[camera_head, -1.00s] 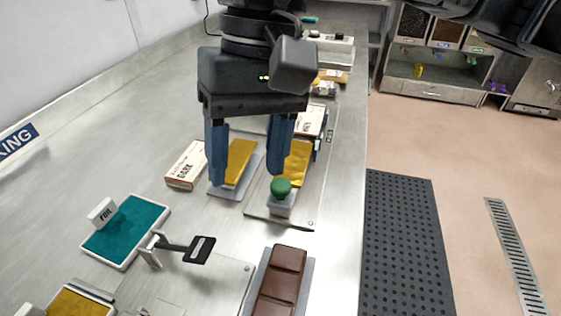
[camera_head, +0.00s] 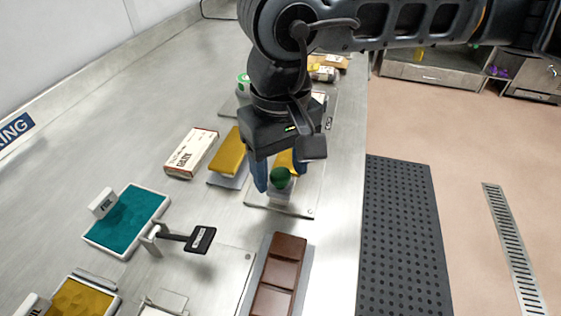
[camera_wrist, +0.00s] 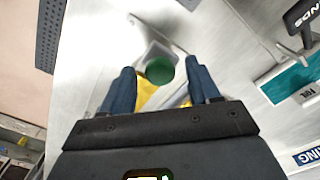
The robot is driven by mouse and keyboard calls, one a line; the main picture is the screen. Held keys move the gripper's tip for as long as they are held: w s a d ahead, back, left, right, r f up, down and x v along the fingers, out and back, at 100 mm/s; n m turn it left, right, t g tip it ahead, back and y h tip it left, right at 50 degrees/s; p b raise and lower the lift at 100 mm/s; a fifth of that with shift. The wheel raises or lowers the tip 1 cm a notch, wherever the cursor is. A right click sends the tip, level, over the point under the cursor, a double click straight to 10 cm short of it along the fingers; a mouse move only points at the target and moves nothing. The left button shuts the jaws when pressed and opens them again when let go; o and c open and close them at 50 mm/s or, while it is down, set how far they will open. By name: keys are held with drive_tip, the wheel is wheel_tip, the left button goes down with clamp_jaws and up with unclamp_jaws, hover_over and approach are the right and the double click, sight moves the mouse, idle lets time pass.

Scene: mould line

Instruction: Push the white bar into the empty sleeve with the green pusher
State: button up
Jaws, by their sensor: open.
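The green pusher (camera_head: 280,178) is a round green knob on a pale block at the near end of a metal plate. It also shows in the wrist view (camera_wrist: 160,70). My gripper (camera_head: 280,182) is open above the plate, one blue finger on each side of the knob; in the wrist view (camera_wrist: 161,80) the knob lies between and slightly beyond the fingertips. I cannot tell whether the fingers touch it. A gold piece (camera_wrist: 148,95) lies just behind the knob, partly hidden by my gripper. I cannot make out the white bar or the empty sleeve's opening.
A white carton labelled DARK (camera_head: 191,153) and a gold bar on a grey tray (camera_head: 228,152) stand left of my gripper. A brown chocolate bar (camera_head: 281,272) lies in front.

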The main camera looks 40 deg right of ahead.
drive_tip(key=shift+c, duration=0.4)
clamp_jaws()
